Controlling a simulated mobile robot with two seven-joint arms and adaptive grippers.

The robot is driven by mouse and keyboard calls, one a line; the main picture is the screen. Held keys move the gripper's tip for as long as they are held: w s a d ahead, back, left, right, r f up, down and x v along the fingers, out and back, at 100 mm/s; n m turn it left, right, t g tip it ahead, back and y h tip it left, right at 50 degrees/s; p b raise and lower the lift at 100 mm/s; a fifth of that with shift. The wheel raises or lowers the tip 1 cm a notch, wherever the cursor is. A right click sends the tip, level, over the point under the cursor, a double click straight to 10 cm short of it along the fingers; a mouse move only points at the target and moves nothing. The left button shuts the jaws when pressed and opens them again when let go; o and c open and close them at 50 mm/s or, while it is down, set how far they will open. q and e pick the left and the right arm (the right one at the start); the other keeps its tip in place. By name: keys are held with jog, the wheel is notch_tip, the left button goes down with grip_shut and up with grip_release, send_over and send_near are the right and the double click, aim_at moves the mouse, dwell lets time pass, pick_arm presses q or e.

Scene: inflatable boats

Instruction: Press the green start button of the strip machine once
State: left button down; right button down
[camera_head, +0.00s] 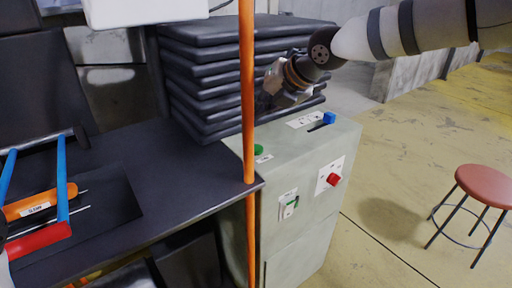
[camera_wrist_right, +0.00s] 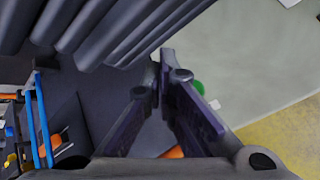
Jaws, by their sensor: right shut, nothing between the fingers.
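The strip machine (camera_head: 310,150) is a pale grey-green cabinet right of the dark bench. A round green button (camera_head: 258,149) sits on its top near the left edge, beside a small white label, partly behind the orange pole. In the right wrist view the green button (camera_wrist_right: 198,88) shows just right of the fingers, partly covered by one. My right gripper (camera_head: 268,102) is shut and empty, above and behind the button and apart from it in the head view. Its fingers (camera_wrist_right: 166,62) also show in the right wrist view.
An orange pole (camera_head: 248,90) stands in front of the machine. A stack of dark padded slabs (camera_head: 205,80) is close to my right gripper. The machine also has a blue lever (camera_head: 328,118), a red knob (camera_head: 333,180) and a front switch (camera_head: 288,206). A red stool (camera_head: 485,185) stands right.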

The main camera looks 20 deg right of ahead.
aim_at(259, 146)
jog(key=shift+f, duration=3.2)
jog(key=shift+f, duration=0.1)
jog(key=shift+f, duration=0.35)
jog(key=shift+f, duration=0.45)
jog(key=shift+r, duration=0.85)
jog(key=shift+r, duration=2.55)
